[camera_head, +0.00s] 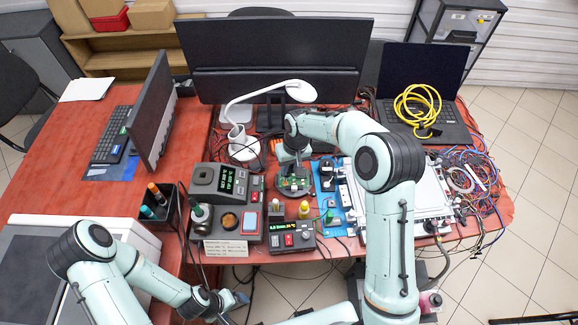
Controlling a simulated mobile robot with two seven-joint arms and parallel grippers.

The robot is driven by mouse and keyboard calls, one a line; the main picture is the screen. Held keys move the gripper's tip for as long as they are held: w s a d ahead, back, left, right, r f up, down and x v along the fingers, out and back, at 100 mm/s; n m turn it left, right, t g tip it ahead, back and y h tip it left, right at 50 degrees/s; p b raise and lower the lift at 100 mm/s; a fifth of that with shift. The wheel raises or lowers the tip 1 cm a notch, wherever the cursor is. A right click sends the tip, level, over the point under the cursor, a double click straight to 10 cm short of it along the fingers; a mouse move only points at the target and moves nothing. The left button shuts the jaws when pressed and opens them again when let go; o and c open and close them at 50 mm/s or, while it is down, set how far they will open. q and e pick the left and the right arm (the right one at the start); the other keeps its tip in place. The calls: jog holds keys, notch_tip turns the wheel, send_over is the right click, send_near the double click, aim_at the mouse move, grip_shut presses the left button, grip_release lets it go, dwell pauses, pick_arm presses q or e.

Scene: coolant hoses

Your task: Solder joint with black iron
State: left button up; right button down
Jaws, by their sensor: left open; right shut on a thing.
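A green circuit board (294,184) lies on a round dark holder (294,193) in the middle of the table. My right gripper (297,158) reaches in from the right and points down just above the board. It is shut on a slim dark tool, which looks like the black iron; the wrist and fingers hide most of it. I cannot tell whether its tip touches the board. A soldering station (228,180) with a lit green display stands left of the board. My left gripper (238,299) is low in the picture, open and apart from the board, near the table's front edge.
A white lamp (262,88) arches behind the board. A small control box (291,236) stands in front of it. A blue mat (328,190) and a white tray (430,200) lie right. Tangled cables (480,180) and a laptop (425,85) crowd the far right.

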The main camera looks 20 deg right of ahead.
pick_arm(q)
jog(key=shift+s+f, duration=0.2)
pick_arm(e)
jog(key=shift+f, duration=0.5)
dwell(3.0)
jog(key=shift+r+p, duration=0.9)
jog(key=shift+r, duration=2.15)
pick_arm(q)
jog(key=w+r, duration=0.2)
jog(key=w, duration=0.1)
jog(key=shift+r, duration=0.3)
jog(key=shift+s, duration=0.1)
